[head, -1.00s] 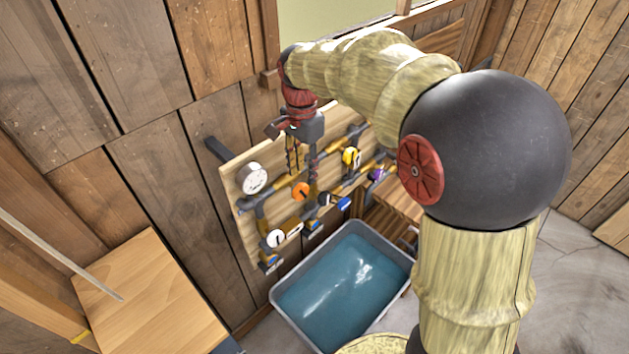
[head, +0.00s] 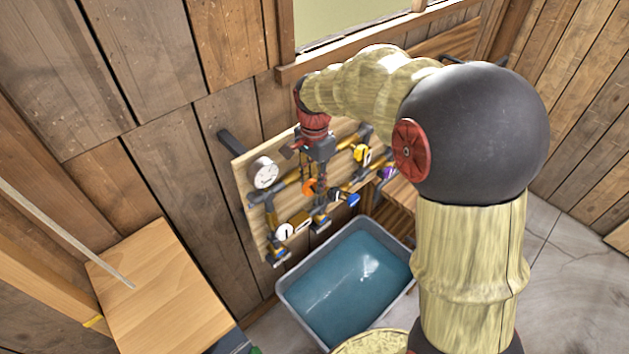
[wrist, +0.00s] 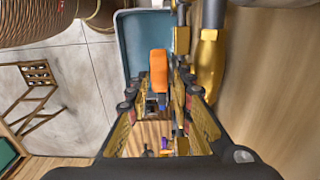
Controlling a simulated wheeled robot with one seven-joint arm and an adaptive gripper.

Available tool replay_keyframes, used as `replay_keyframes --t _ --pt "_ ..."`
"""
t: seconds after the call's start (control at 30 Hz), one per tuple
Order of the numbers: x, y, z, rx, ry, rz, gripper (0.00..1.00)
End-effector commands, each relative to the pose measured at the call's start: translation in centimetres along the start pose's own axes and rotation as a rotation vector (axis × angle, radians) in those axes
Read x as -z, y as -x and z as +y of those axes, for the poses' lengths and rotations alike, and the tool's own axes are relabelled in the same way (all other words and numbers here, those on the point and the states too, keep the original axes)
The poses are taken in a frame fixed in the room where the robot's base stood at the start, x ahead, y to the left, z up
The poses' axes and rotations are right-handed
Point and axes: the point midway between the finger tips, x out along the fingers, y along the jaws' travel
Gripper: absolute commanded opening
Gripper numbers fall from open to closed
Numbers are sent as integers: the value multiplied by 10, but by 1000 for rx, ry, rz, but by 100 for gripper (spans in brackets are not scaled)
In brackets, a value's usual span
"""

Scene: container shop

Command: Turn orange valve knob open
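The orange valve knob (head: 309,187) is on the pipework of a wooden wall panel. In the head view it shows just left of the fingers of my gripper (head: 319,188), which point down in front of the panel. In the wrist view the orange knob (wrist: 158,72) is long and upright in the picture, just beyond and between the spread fingertips of my gripper (wrist: 158,98). The fingers stand apart and hold nothing. I cannot tell whether a finger touches the knob.
The panel (head: 246,198) also carries a white gauge (head: 264,172), a yellow knob (head: 361,155) and a purple knob (head: 387,173). A grey tub of blue water (head: 349,285) stands below. A wooden box (head: 165,290) is at lower left.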

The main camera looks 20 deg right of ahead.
Motion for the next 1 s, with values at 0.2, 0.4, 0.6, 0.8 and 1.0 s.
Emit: replay_keyframes --t 0.2,0.4,0.6,0.8,1.0 --pt "0 0 0 0 0 0 8" --pt "0 0 0 0 0 0 0" --pt "0 0 0 1 0 1 0" --pt "-3 -2 0 0 5 81 0" --pt "-6 -3 0 0 7 237 0"
